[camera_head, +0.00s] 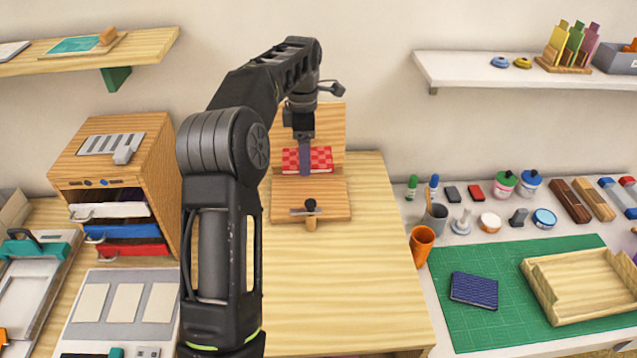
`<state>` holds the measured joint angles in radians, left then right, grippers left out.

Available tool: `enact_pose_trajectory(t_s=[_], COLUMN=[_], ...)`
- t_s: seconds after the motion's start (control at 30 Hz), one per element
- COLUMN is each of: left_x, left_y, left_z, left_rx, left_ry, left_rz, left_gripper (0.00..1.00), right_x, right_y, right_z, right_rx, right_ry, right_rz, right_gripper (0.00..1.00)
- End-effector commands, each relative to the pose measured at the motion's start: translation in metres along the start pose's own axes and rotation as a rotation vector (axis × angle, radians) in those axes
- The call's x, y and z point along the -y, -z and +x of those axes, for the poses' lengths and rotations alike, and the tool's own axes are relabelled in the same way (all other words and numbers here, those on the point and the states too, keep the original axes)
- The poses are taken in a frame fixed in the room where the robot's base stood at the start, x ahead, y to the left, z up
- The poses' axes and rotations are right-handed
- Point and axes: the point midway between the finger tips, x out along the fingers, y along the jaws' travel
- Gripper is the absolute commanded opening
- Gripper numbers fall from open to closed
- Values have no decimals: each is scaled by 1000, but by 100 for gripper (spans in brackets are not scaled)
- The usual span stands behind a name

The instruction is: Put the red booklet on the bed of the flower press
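The red checked booklet (321,158) is at the back of the wooden flower press, in front of its raised board (332,122). It appears to lie on the bed (325,187), but I cannot tell whether its whole underside touches. My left gripper (305,170) points down over the booklet, and its finger covers the booklet's middle. I see the fingers edge-on, so their gap and any hold on the booklet are hidden. A dark knob with a metal bar (310,206) stands at the bed's front. My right gripper is not in view.
A wooden drawer cabinet (150,160) stands left of the press. At right, a green mat (465,325) carries a blue booklet (474,290) and a wooden tray (590,308). The wood before the press is clear.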

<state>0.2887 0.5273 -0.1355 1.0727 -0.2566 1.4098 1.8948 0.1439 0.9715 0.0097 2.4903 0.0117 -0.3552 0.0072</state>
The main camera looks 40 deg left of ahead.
Motion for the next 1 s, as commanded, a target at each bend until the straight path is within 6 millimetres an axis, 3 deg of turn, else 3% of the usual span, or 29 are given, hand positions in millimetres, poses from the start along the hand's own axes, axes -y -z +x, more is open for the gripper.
enact_pose_trajectory(t_s=[0.3,0.47,0.7,1.0], left_x=[0,1,1,0], left_y=[0,0,0,0], left_z=[4,26,59,63], left_rx=[0,0,-1,0], left_ry=[1,3,3,0], left_rz=[1,1,0,1], left_gripper=[33,33,33,33], right_x=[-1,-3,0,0], right_y=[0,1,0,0], right_z=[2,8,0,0], right_rx=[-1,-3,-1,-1], right_ry=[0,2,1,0], right_rz=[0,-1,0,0], right_gripper=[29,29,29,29])
